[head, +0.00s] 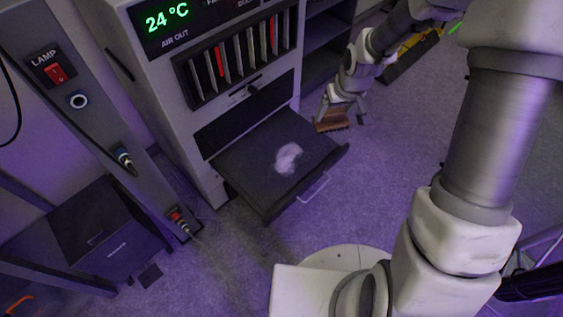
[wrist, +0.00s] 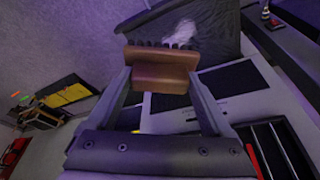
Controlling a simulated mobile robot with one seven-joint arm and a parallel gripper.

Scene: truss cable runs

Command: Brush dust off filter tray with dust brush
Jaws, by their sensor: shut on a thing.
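The filter tray (head: 245,163) is a dark, flat tray pulled out from the front of the grey cabinet, with a handle on its front edge. A pale patch of dust (head: 288,158) lies on it, right of its middle. The dust (wrist: 181,33) and tray (wrist: 222,38) also show at the top of the wrist view. My gripper (wrist: 160,82) is shut on the brown dust brush (wrist: 158,66), bristles pointing toward the tray side. In the head view the brush (head: 331,121) hangs just beyond the tray's right edge, apart from the dust. The fingertips are partly hidden there.
The cabinet (head: 165,65) with a 24 °C display and vertical slots stands behind the tray. A post with a lamp switch (head: 57,72) and a dark box (head: 105,225) stand at left. Open floor (head: 390,170) lies right of the tray. A yellow-black case (head: 412,50) lies farther back.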

